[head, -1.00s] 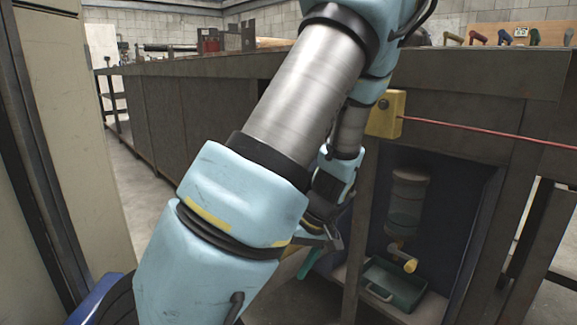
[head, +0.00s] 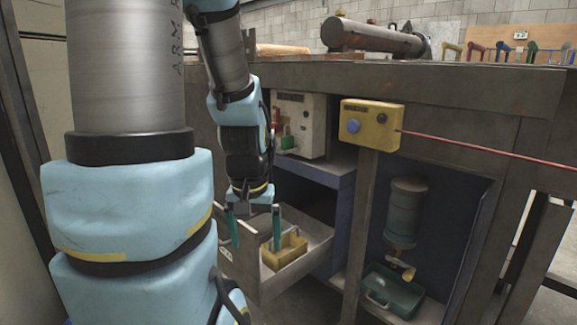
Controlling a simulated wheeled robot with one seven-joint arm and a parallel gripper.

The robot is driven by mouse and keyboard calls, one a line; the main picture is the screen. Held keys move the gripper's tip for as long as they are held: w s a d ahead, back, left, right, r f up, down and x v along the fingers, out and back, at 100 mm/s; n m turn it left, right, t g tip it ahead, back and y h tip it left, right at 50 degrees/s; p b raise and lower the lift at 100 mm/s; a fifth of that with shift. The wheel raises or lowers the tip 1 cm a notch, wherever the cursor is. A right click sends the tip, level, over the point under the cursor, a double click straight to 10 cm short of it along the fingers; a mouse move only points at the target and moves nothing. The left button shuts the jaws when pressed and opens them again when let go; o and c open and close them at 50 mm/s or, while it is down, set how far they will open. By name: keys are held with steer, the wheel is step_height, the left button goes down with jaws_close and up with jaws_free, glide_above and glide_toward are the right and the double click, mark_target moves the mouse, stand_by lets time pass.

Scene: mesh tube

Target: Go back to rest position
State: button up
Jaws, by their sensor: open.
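My gripper (head: 254,230) points down at the end of my arm, left of the middle of the head view. Its two green fingers are spread apart with nothing seen between them. It hangs over an open drawer (head: 292,272) below the bench. My arm hides the left part of the bench.
The workbench (head: 460,90) runs along the right, with a metal cylinder (head: 375,39) on top. A yellow button box (head: 370,125) is on its front, with a red cable (head: 480,150). A white unit (head: 301,125), a canister (head: 405,212) and a green tray (head: 392,290) are below.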

step_height(320, 180, up, 36)
steer(key=p, duration=3.4)
steer(key=shift+p, duration=0.3)
steer(key=shift+c, duration=0.2)
